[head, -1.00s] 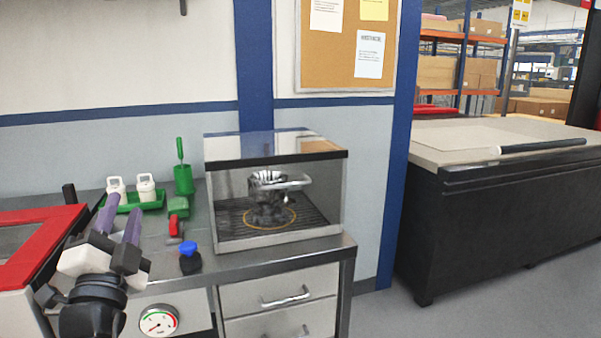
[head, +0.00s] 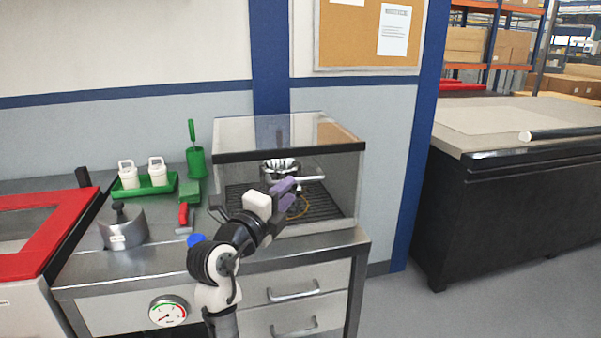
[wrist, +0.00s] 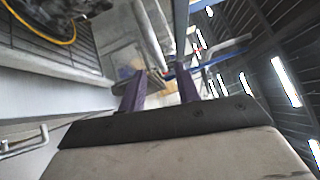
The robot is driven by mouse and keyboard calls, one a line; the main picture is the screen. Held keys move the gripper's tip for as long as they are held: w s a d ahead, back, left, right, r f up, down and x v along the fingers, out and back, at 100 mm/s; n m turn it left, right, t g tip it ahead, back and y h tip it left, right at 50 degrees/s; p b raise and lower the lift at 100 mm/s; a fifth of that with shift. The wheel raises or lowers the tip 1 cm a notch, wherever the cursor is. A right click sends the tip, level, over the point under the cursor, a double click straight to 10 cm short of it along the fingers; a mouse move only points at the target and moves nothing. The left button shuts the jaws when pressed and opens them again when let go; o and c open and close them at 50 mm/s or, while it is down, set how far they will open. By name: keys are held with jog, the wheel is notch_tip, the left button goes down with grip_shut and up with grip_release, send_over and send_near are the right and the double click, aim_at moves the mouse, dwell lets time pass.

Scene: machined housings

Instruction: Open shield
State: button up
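The shield (head: 340,205) is a clear box-like cover with a dark band along its upper front edge; it is down over the bench's right end. A pale bar-like handle (head: 312,178) shows at its front. A metal housing (head: 279,166) stands inside, partly hidden. My gripper (head: 287,188) is in front of the shield, near the handle's left part; contact cannot be told. In the wrist view its two purple fingers (wrist: 160,88) are apart with nothing clearly between them. A grey bar (wrist: 150,35), perhaps the handle, lies just beyond the fingertips.
A red-framed machine (head: 60,235) stands far left. Drawers (head: 290,290) are below; open floor lies right.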

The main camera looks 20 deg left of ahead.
aim_at(299, 180)
jog(key=p+x, duration=0.1)
jog(key=x, duration=0.5)
jog(key=shift+p, duration=0.3)
jog(key=shift+c, duration=0.3)
grip_shut()
